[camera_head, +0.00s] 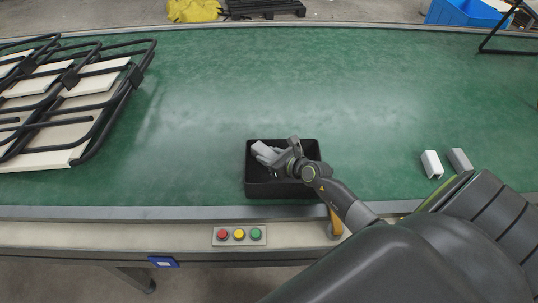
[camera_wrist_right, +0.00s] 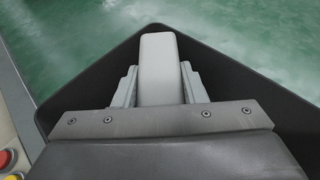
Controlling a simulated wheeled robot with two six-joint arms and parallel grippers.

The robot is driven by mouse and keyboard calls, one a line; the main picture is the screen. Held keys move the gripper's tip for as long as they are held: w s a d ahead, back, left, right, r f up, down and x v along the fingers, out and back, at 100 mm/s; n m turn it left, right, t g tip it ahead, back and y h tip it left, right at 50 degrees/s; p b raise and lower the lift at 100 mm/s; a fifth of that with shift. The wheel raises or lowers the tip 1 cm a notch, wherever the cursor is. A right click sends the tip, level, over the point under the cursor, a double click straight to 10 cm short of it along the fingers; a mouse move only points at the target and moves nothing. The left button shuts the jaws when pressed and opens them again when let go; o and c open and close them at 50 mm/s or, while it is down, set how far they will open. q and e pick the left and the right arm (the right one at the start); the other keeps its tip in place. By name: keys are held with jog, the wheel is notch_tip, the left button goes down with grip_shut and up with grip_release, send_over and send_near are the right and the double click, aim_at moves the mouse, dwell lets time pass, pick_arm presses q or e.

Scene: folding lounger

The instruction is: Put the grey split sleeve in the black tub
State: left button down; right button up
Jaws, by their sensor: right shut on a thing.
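The black tub (camera_head: 283,189) stands on the green belt near its front edge, in the middle of the head view. Its dark walls also frame the right wrist view (camera_wrist_right: 225,65). My right gripper (camera_head: 268,153) is over the tub, with its fingers inside the rim outline. It is shut on a light grey sleeve (camera_wrist_right: 158,68), which lies between the two fingers in the right wrist view. Whether the sleeve touches the tub floor cannot be told. My left gripper is not in view.
A white sleeve-like piece (camera_head: 431,164) and a grey one (camera_head: 460,160) lie on the green belt (camera_head: 300,80) at right. A black-framed folding lounger (camera_head: 75,95) lies at left. Buttons (camera_head: 239,234) sit on the front rail. The belt's middle is clear.

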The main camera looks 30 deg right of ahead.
jog(key=o, duration=1)
jog(key=shift+c, duration=0.2)
jog(key=shift+r, duration=0.15)
jog(key=shift+r+p, duration=0.3)
jog(key=shift+p, duration=0.05)
jog(key=shift+r+p, duration=0.4)
jog(key=shift+r, duration=0.1)
jog(key=v, duration=1.1)
jog(key=shift+s, duration=0.5)
jog(key=shift+d+f, duration=0.15)
